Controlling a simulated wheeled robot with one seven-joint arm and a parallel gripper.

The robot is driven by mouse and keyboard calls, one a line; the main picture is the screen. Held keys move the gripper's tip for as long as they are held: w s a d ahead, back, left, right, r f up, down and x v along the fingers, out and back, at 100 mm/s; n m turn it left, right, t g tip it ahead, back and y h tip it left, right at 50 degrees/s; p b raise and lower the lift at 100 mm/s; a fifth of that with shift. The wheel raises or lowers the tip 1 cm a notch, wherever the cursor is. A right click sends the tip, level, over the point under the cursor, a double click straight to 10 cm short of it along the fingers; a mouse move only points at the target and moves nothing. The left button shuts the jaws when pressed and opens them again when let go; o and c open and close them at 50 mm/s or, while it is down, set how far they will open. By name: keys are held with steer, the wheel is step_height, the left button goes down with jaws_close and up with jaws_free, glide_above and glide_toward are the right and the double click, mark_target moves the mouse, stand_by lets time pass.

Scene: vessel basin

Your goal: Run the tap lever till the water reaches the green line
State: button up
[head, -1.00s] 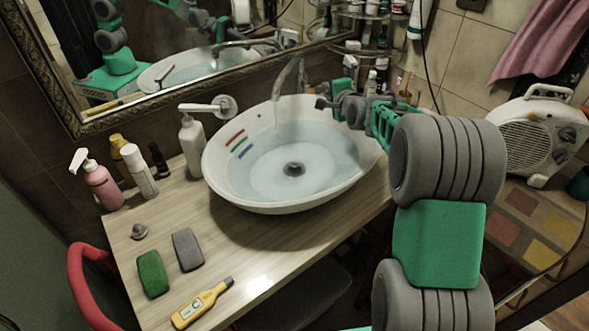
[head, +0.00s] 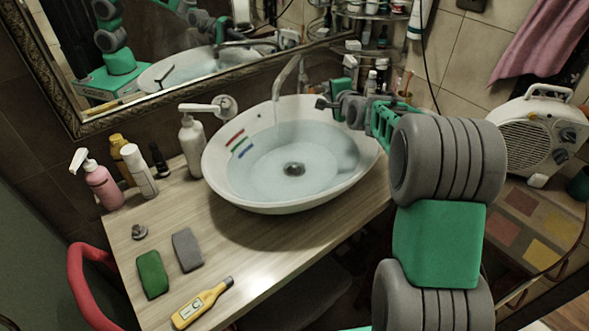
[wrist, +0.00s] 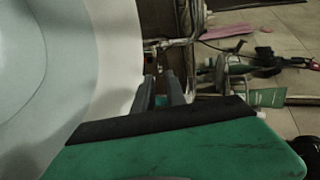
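The white oval basin (head: 222,180) stands on the wooden counter with clear water (head: 265,175) in it. Red, green and blue marks slant on its left inner wall; the green line (head: 238,144) lies between the other two. The water's edge looks below the green line, near the blue mark. The metal tap (head: 290,72) rises behind the basin, with a faint stream under its spout. I cannot make out its lever clearly. My gripper (head: 322,103) is right of the tap, above the basin's back rim. In the wrist view my gripper (wrist: 161,80) shows a narrow gap between its fingers, nothing clearly held.
A white pump bottle (head: 192,145) stands left of the basin. A glass shelf rack (head: 372,50) stands behind my arm.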

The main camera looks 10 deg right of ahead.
mark_target(320, 85)
steer(key=shift+c, duration=0.3)
